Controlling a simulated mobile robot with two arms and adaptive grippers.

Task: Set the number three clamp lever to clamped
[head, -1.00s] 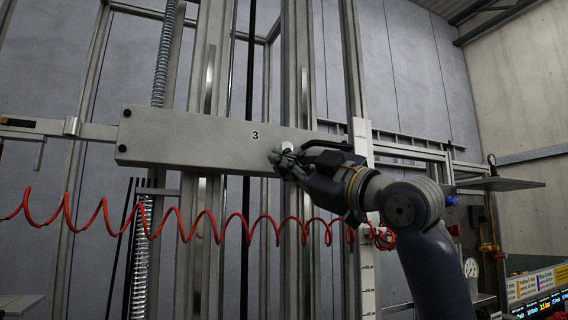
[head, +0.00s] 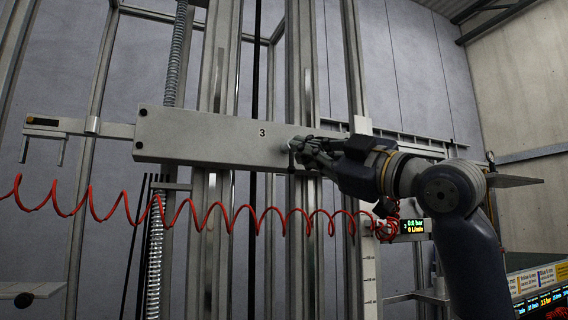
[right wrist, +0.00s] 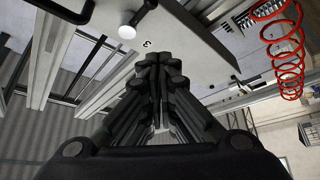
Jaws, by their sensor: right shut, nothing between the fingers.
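The grey box beam (head: 200,135) marked "3" (head: 262,132) crosses the middle of the head view. A pale round knob or disc (right wrist: 127,32) stands on its face near the label in the right wrist view. A short dark piece with a light tip (right wrist: 144,9) lies just above it; I cannot tell whether this is the clamp lever or how it is set. My right gripper (head: 298,152) is shut and empty in front of the beam's right end. Its fingers (right wrist: 160,62) point toward the beam just below the "3". My left gripper is out of view.
A red coiled hose (head: 205,220) hangs below the beam and also shows in the right wrist view (right wrist: 285,50). Upright metal posts (head: 300,80) stand behind the beam. A black bar handle (right wrist: 62,10) is at the wrist view's upper left. A small pressure display (head: 411,227) is below my right arm.

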